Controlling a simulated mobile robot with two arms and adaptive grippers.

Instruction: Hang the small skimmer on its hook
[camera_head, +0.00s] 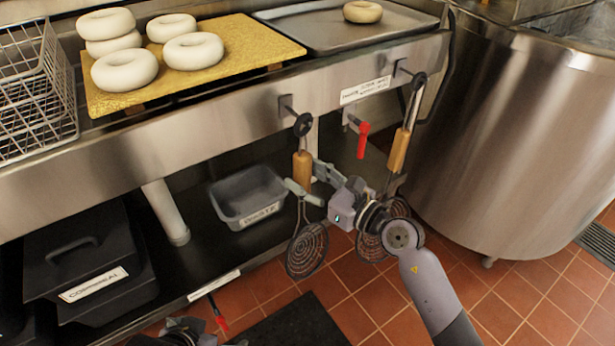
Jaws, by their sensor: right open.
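A skimmer with a wooden handle (302,166) and a round coiled head (307,250) hangs upright under the left hook (287,103), its dark ring at the hook. A second skimmer (399,150) hangs at the right hook (401,67), its head partly hidden behind my right arm. I cannot tell for sure which one is the small skimmer. My right gripper (313,184) is open, its fingers around or beside the lower handle of the left skimmer; contact is unclear. Part of my left arm shows at the bottom edge; its fingers are not clear.
A steel counter carries a gold board (240,42) with several bagels, a grey tray (300,28) with one bagel, and a wire basket (38,95). A large steel kettle (520,130) stands right. A grey bin (248,194) sits below.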

